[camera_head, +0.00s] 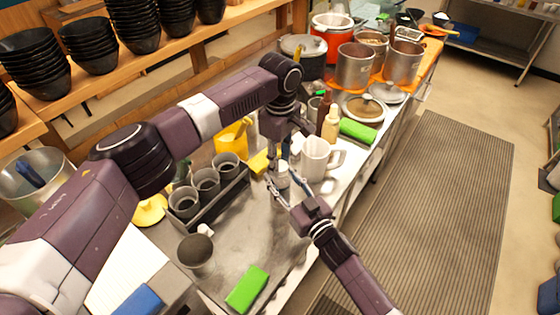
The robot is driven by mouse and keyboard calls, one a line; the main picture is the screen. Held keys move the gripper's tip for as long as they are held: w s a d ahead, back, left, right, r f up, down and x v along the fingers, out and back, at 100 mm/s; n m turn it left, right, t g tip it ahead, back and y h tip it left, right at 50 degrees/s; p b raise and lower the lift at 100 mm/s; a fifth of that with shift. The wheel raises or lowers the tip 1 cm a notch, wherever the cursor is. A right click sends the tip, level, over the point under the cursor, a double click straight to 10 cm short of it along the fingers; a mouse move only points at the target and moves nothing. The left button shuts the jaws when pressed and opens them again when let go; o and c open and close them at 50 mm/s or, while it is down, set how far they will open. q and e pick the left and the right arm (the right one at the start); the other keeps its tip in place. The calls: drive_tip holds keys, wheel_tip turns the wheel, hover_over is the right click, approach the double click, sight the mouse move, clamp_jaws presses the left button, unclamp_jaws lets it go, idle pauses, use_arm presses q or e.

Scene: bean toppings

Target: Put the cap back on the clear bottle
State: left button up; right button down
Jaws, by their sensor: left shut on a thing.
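A small pale bottle (283,177), which looks like the clear bottle, stands upright at the middle of the metal counter. My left gripper (277,158) reaches down from above and is right over the bottle's top. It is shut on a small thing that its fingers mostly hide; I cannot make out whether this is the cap. My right gripper (283,184) comes from the lower right, with one finger on each side of the bottle. I cannot tell whether these fingers touch it. The bottle's mouth is hidden.
A white mug (316,158) stands close right of the bottle. A dark rack with grey cups (206,181) is to the left. A green block (247,289) and a dark-topped cup (195,252) are in front. Sauce bottles (331,124) and metal pots (354,66) stand behind.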

use_arm(q)
drive_tip(key=m, duration=1.5)
drive_tip(key=shift+m, duration=0.4)
drive_tip(key=m, duration=2.4)
drive_tip(key=shift+f, duration=0.1)
drive_tip(key=o, duration=1.3)
